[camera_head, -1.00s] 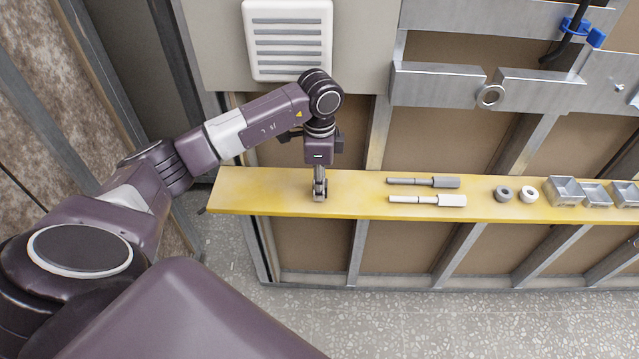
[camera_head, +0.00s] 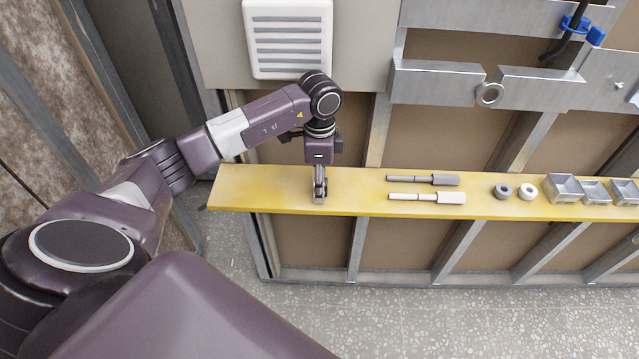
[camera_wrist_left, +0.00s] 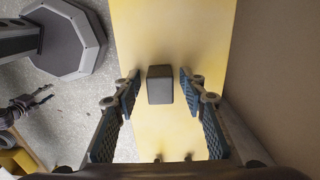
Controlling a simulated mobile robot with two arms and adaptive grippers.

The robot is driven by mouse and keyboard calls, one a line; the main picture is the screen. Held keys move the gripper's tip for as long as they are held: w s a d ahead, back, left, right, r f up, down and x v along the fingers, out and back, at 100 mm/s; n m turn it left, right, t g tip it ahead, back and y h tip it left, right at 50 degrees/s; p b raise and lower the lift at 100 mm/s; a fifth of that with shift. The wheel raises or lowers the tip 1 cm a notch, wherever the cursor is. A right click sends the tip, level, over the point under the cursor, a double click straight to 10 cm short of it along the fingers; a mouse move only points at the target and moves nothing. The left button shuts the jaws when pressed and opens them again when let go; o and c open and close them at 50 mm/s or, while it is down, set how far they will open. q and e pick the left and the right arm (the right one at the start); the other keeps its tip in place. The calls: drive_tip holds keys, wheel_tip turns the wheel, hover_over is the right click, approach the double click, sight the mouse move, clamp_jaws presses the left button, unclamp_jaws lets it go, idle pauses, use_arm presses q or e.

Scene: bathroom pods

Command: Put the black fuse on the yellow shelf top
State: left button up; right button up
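The black fuse (camera_wrist_left: 160,85) shows in the left wrist view as a dark, small block over the yellow shelf top (camera_wrist_left: 170,30). It looks to be standing on the shelf. My left gripper (camera_wrist_left: 159,90) is open, with one finger on each side of the fuse and a visible gap to both. In the head view, my left gripper (camera_head: 320,190) points down at the left part of the yellow shelf (camera_head: 265,190). The fuse cannot be made out there. A dark, jointed shape at the left edge of the wrist view may be my right gripper, but its state is unclear.
Two grey-and-white handled pieces (camera_head: 437,197) lie on the shelf to the right of the gripper. Two small rings (camera_head: 527,192) and metal trays (camera_head: 565,190) stand farther right. Shelf left of the gripper is clear. A vented panel (camera_head: 288,40) is on the wall behind.

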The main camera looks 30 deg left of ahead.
use_arm(q)
drive_tip(key=shift+w+r, duration=0.1)
drive_tip(key=shift+r, duration=0.45)
wheel_tip(320, 180, up, 11)
drive_tip(key=b, duration=0.2)
